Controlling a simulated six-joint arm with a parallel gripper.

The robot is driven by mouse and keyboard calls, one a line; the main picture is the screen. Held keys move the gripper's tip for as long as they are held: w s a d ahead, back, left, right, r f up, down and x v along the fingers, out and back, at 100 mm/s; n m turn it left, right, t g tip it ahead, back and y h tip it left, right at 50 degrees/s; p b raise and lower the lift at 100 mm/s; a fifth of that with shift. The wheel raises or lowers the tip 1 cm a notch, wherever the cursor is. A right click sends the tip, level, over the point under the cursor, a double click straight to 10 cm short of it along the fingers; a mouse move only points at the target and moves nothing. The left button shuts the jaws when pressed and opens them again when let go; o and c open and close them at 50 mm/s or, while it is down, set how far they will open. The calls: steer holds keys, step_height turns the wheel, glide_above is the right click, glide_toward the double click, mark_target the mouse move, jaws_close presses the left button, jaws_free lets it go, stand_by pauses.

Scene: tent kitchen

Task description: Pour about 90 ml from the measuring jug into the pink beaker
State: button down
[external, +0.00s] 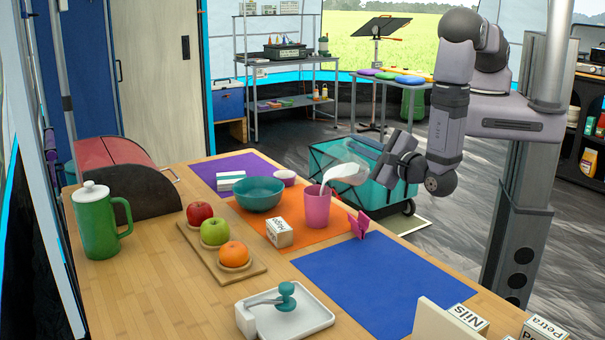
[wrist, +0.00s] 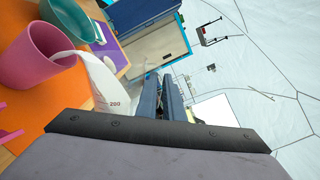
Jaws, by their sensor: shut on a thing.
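The pink beaker (external: 317,208) stands upright on the orange mat, and it also shows in the wrist view (wrist: 35,68). The clear measuring jug (external: 347,174) holds white liquid and is tilted steeply, its spout over the beaker's mouth. In the wrist view the jug (wrist: 103,82) has a "200" mark, and white liquid reaches from its lip over the beaker's rim. My gripper (external: 383,164) is shut on the jug, to the right of and above the beaker; its fingers also show in the wrist view (wrist: 162,97). The level inside the beaker is hidden.
The orange mat (external: 302,256) borders a bare blue mat (external: 373,290). A fruit board (external: 198,240) lies left.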

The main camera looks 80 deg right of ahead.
steer(key=shift+w+a+r+n+p, duration=0.3)
steer(key=shift+r+n, duration=0.1)
steer(key=shift+n, duration=0.15)
steer(key=shift+w+a+r+n+p, duration=0.2)
steer(key=shift+a+r+n, duration=0.15)
steer(key=shift+n, duration=0.2)
stand_by(1.7)
steer(key=d+f+m, duration=0.1)
steer(key=m, duration=0.1)
steer(key=s+d+f+m+b, duration=0.1)
steer(key=s+m+b, duration=0.1)
steer(key=m, duration=0.1)
steer(key=shift+s+d+f+m, duration=0.15)
steer(key=shift+d+f+m, duration=0.15)
steer(key=shift+d+f, duration=0.1)
steer(key=shift+d, duration=0.1)
steer(key=shift+s+d+f+m+g+b, duration=0.15)
steer(key=shift+s+d+f+m+b, duration=0.1)
steer(key=shift+f+m, duration=0.15)
steer(key=shift+s+d+f+m+g+b, duration=0.15)
steer(key=shift+d+f+m+b, duration=0.1)
steer(key=shift+f+m, duration=0.15)
